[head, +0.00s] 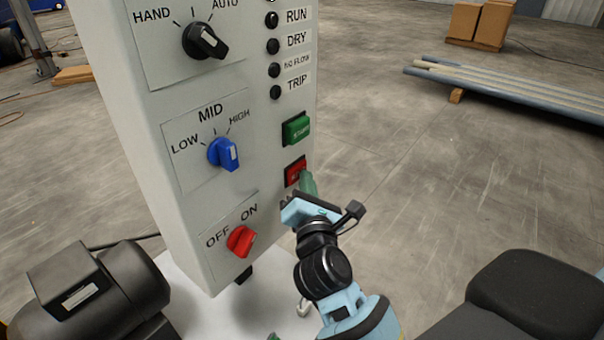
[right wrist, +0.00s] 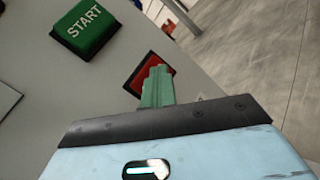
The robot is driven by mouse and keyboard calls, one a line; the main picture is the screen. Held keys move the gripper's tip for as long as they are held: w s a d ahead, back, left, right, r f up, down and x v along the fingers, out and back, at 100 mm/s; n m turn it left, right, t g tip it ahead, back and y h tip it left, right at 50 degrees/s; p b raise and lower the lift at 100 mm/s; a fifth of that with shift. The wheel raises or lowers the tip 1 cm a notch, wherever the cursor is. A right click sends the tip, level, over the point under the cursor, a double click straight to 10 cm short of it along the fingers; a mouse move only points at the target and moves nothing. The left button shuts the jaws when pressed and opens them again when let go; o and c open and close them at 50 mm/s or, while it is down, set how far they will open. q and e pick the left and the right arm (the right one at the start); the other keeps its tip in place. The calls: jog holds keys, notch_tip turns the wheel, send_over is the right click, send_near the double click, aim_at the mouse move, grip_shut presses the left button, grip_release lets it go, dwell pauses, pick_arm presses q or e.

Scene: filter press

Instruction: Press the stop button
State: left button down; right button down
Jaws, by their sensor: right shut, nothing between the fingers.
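The red stop button (head: 295,172) is on the right side of the grey control panel (head: 185,110), below the green START button (head: 296,129). My right gripper (head: 307,182) is shut, its green fingertips at the lower right of the red button and hiding part of it and its lettering. In the right wrist view the red button (right wrist: 137,80) shows behind the closed green fingers (right wrist: 157,85), with the START button (right wrist: 85,27) at upper left. I cannot tell whether the fingertips touch the button. My left gripper is not in view.
The panel also carries a black HAND/AUTO knob (head: 205,41), a blue speed knob (head: 223,153), a red OFF/ON knob (head: 241,241) and several dark indicator lamps. A dark motor (head: 95,290) sits at lower left.

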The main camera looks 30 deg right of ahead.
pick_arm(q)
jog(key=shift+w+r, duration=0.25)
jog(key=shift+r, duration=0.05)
pick_arm(e)
jog(key=shift+s+d, duration=0.2)
jog(key=shift+s, duration=0.3)
jog(key=shift+s+d, duration=0.15)
jog(key=shift+s, duration=0.3)
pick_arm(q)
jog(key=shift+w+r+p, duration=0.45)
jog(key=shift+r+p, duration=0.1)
pick_arm(e)
jog(key=s, duration=0.1)
jog(key=s+d, duration=0.1)
jog(key=s, duration=0.1)
jog(key=s+d, duration=0.1)
jog(key=shift+s, duration=0.3)
